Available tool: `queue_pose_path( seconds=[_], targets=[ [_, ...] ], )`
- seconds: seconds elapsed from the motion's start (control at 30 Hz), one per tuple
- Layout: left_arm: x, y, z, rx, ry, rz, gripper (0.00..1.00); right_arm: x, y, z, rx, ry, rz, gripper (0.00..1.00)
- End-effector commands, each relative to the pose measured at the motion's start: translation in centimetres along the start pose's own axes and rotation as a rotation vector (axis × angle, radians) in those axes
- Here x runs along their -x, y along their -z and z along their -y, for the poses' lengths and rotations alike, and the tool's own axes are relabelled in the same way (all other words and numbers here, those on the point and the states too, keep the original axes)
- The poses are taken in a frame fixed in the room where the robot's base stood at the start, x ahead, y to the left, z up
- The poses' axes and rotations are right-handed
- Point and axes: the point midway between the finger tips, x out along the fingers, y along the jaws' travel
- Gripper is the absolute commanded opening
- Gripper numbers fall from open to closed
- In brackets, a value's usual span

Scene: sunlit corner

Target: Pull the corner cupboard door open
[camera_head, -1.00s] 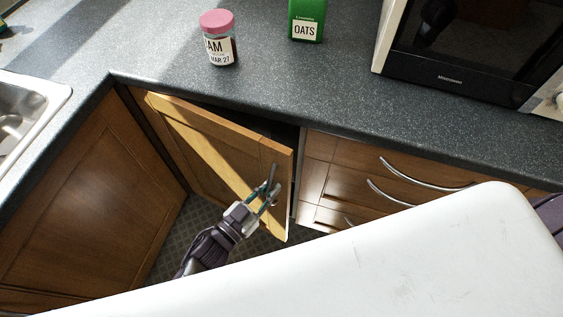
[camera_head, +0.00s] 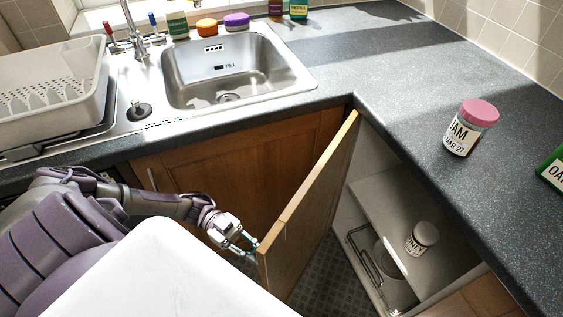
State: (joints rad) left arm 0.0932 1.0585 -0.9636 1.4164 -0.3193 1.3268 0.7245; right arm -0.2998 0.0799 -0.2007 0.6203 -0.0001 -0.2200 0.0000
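The corner cupboard door (camera_head: 305,215) stands wide open, swung out from the counter corner, its free edge toward me. My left gripper (camera_head: 250,243) is at the outer face of the door near its free edge, with its fingers at the door's handle. The handle itself is mostly hidden behind the door edge and fingers; the fingers look closed on it. The cupboard interior (camera_head: 385,205) shows to the right of the door. My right gripper is out of view.
Inside the cupboard are a white-lidded jar (camera_head: 422,238) on the shelf and a wire rack (camera_head: 365,265) lower down. On the counter are a pink-lidded jam jar (camera_head: 470,127), a green oats packet (camera_head: 553,168), a sink (camera_head: 230,70) and a dish rack (camera_head: 50,95).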

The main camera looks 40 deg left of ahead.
Motion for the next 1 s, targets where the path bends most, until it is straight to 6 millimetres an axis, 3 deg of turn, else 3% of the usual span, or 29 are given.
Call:
queue_pose_path(
  seconds=[0.2, 0.57, 0.6, 0.73, 1.0],
  targets=[
    [1.5, -0.1, -0.1, 0.001, 0.001, 0.003, 0.0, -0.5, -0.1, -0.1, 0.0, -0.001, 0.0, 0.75],
    [1.6, -0.1, -0.1, 0.001, 0.001, 0.003, 0.0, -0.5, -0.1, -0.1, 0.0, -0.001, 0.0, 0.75],
    [1.6, -0.1, -0.1, 0.001, 0.001, 0.004, 0.18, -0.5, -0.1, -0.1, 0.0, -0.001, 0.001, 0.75],
    [1.6, -0.1, -0.1, 0.001, 0.001, 0.003, 0.39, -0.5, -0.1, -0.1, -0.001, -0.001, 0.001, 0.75],
    [1.6, 0.0, 0.0, 0.0, 0.001, 0.001, 0.41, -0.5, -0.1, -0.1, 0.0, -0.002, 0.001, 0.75]
  ],
)
